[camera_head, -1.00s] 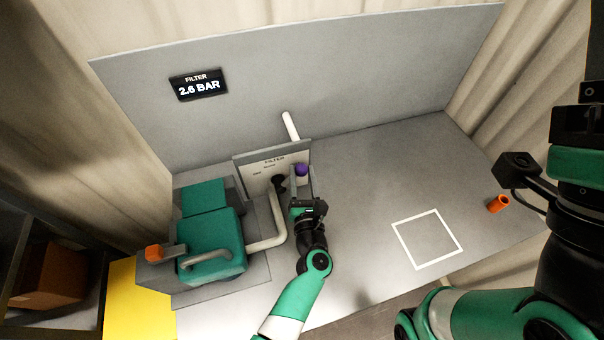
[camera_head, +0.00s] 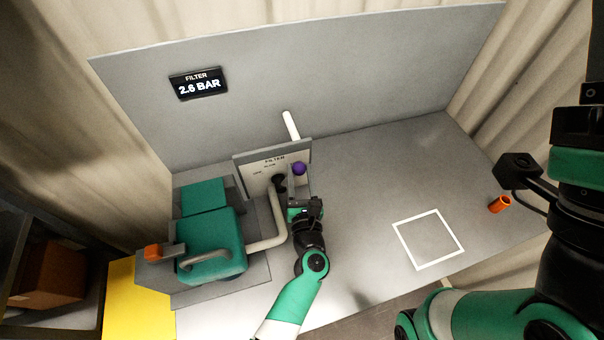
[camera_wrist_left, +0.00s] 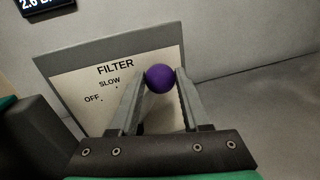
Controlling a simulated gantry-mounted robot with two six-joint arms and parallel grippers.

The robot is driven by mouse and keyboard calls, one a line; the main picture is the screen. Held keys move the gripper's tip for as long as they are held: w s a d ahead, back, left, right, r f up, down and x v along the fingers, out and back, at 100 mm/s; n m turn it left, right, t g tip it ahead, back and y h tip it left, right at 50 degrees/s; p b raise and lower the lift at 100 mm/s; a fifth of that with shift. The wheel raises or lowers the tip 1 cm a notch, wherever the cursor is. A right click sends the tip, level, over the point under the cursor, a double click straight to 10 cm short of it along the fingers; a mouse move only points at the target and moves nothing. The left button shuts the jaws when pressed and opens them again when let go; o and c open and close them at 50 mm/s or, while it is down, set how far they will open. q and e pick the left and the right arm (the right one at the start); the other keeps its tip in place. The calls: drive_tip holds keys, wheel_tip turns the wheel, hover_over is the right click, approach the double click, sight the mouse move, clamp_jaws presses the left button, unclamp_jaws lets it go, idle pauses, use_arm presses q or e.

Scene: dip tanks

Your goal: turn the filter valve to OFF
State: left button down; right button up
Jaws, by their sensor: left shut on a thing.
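The filter valve's panel (camera_head: 255,160) stands upright at the back of the bench. In the left wrist view the panel (camera_wrist_left: 70,75) reads FILTER, with SLOW and OFF marks on its left part. The valve's purple knob (camera_head: 299,169) is in front of the panel's right part. My left gripper (camera_wrist_left: 162,80) is shut on the purple knob (camera_wrist_left: 160,78), its fingers on either side. In the head view the left gripper (camera_head: 299,182) reaches the knob from the front. The valve's lever behind the knob is mostly hidden.
A green pump unit (camera_head: 210,240) with a pale pipe (camera_head: 272,240) stands left of my left arm. A display (camera_head: 199,84) reads FILTER 2.6 BAR. An orange cylinder (camera_head: 499,204) lies far right. The bench around the white square outline (camera_head: 427,266) is clear.

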use_arm(q)
drive_tip(key=shift+s+a+r+n+t+y+b, duration=0.15)
drive_tip(key=shift+a+r+n+b, duration=0.1)
drive_tip(key=shift+a+n+b, duration=0.6)
drive_tip(key=shift+s+a+r+n+t+y+b, duration=0.1)
drive_tip(key=shift+s+a+r+n+t+b, duration=0.25)
drive_tip(key=shift+n, duration=0.85)
drive_tip(key=shift+a+r+n+y+b, duration=0.1)
drive_tip(key=shift+a+r+n+b, duration=0.05)
drive_tip(key=shift+a+n+b, duration=0.75)
use_arm(e)
drive_tip(key=shift+f, duration=2.05)
use_arm(q)
drive_tip(key=shift+d, duration=0.2)
use_arm(e)
drive_tip(key=shift+c, duration=0.3)
